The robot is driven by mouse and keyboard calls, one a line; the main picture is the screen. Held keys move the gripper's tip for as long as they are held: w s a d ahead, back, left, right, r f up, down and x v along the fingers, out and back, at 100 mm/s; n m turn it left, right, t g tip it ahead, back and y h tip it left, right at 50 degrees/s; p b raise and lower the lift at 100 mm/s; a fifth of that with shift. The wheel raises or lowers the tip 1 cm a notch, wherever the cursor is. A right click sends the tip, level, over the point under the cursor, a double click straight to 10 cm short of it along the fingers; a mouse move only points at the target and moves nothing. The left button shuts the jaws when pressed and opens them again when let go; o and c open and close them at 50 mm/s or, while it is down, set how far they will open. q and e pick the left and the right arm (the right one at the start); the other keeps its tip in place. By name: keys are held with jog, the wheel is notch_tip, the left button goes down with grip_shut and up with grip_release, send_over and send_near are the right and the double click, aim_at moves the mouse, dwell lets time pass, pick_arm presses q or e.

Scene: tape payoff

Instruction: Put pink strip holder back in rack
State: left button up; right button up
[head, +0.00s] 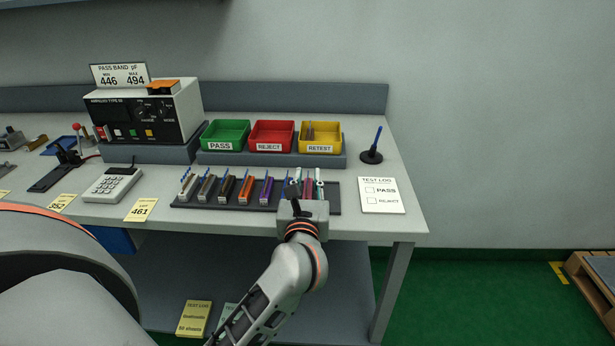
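The dark rack (258,209) lies along the front of the bench with a row of coloured strip holders in it.
Green PASS (220,146), red REJECT (269,146) and yellow RETEST (320,148) bins stand behind the rack. A pen in a black stand (371,156) and a test log sheet (381,195) are to the right. A calculator (113,184) is left.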

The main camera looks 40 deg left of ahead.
pick_arm(q)
jog(key=s+d+r+m+t, duration=0.2)
jog(key=s+d+m+t, duration=0.1)
jog(key=s+d+m, duration=0.6)
jog(key=s+d+f+m+t+h, duration=0.1)
jog(key=d+f+m+h, duration=0.4)
jog(key=m, duration=0.5)
jog(key=s+d+f+m+t+h, duration=0.1)
jog(key=s+d+f+m+h, duration=0.2)
jog(key=m+h, duration=0.5)
jog(key=s+d+f+m+g, duration=0.1)
jog(key=d+f+m+g, duration=0.1)
jog(key=f+m, duration=0.5)
jog(key=s+d+f+m+g, duration=0.1)
jog(key=s+f+m+g, duration=0.15)
jog(key=f+m, duration=0.45)
jog(key=s+a+f+m+g, duration=0.2)
jog(key=s+f+m, duration=0.1)
jog(key=f, duration=0.4)
jog(key=s+a+f+m+g+y, duration=0.1)
jog(key=s+a+f+m+g, duration=0.1)
jog(key=f, duration=0.6)
jog(key=s+m+g, duration=0.1)
jog(key=s, duration=0.1)
jog(key=shift+s+a+f+y+b, duration=0.3)
jog(key=shift+a, duration=0.05)
